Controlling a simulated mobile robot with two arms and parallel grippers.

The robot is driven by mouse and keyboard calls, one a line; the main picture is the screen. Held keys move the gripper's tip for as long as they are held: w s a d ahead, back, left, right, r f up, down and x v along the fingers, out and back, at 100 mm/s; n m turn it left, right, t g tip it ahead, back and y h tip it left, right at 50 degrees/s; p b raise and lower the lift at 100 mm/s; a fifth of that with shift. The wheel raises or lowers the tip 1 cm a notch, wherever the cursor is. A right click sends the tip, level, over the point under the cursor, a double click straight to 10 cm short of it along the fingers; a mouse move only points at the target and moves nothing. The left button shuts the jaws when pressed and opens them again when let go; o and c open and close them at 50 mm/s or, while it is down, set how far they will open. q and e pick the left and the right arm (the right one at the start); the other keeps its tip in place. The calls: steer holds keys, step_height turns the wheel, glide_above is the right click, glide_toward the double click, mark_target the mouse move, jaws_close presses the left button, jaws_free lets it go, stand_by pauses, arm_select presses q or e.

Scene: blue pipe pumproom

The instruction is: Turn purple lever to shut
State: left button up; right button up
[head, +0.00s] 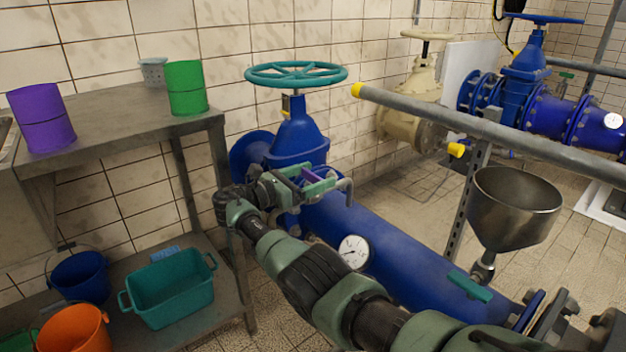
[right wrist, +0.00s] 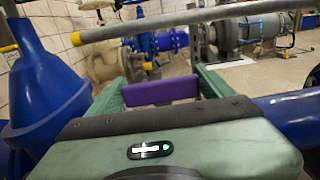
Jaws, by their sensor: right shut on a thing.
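The purple lever (right wrist: 160,90) shows as a flat bar in the right wrist view, lying across between the two green fingers of my right gripper (right wrist: 162,88). In the head view, my right gripper (head: 312,181) is over the top of the thick blue pipe (head: 395,248), just in front of the blue valve body (head: 299,135). It is shut on the purple lever, of which only a little shows between the fingers there. The lever's pivot is hidden by the gripper and arm. My left gripper is not in view.
A grey rail (head: 490,130) with a yellow end crosses at the right. A metal funnel (head: 515,208) and a teal lever (head: 470,287) are near the pipe. A teal handwheel (head: 296,75) sits above the valve. A metal shelf (head: 110,118) with drums stands at the left.

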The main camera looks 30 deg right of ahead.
steer(key=shift+r, duration=0.1)
stand_by(0.3)
steer(key=o, duration=1.3)
steer(key=shift+a, duration=0.1)
steer(key=a, duration=0.7)
steer(key=shift+s+a, duration=0.2)
steer(key=shift+a, duration=0.15)
steer(key=shift+a, duration=0.1)
